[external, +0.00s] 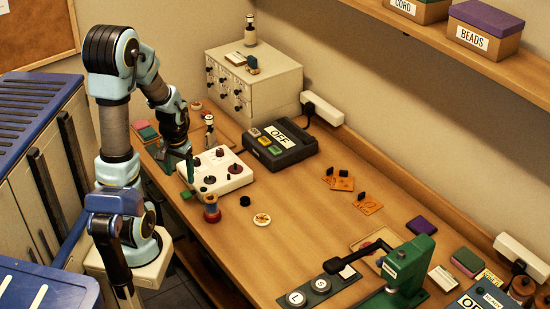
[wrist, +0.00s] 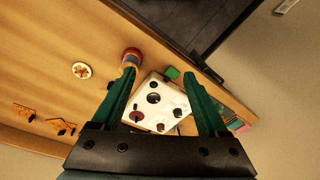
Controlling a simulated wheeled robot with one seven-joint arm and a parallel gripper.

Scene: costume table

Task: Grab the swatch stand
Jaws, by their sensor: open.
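I cannot tell for certain which thing is the swatch stand. A small green block (external: 187,194) stands at the front table edge beside the white board with dark knobs (external: 236,180); the block (wrist: 172,73) also shows in the wrist view. Pink and green flat pieces (external: 148,132) lie at the table's left end, partly behind my arm. My gripper (external: 180,165) has its green fingers apart, pointing down at the board's left side. In the wrist view, the white board (wrist: 172,92) shows between the open fingers (wrist: 163,64), with nothing held.
A red-and-blue spool (external: 211,210) and a round dial (external: 262,219) stand near the board. Orange cards (external: 342,184) lie right; a green press (external: 408,270) stands front right.

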